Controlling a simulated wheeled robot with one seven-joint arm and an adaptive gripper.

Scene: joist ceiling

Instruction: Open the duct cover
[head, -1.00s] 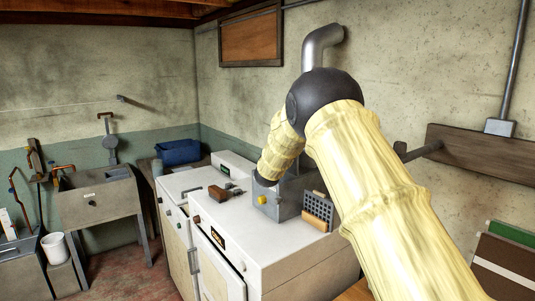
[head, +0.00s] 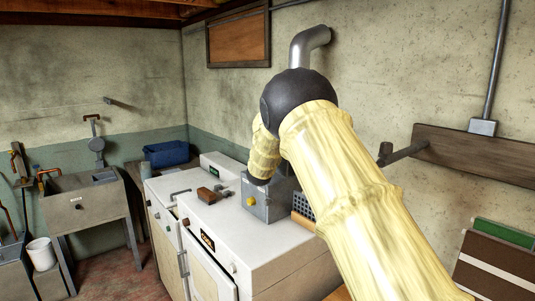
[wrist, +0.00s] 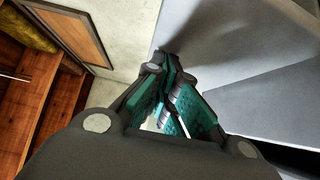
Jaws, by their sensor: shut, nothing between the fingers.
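The grey metal duct box (head: 262,208) stands on top of the white machine, with a yellow knob on its front. A dark grille panel (head: 302,208) is at its right side, partly hidden by my arm; I cannot tell if it is the duct cover or how far open it is. A silver duct pipe (head: 308,42) rises behind my arm. In the wrist view my gripper (wrist: 170,68) is shut and empty, with teal finger pads. Its tips are close to a smooth grey metal surface (wrist: 265,105); contact is unclear. The head view mostly hides the gripper behind my arm.
The white machine top (head: 240,235) holds a brown block (head: 207,195) left of the box. A blue bin (head: 166,154), a sink (head: 82,210) and a white bucket (head: 42,254) are further left. A wooden wall board with a peg (head: 405,153) is at right.

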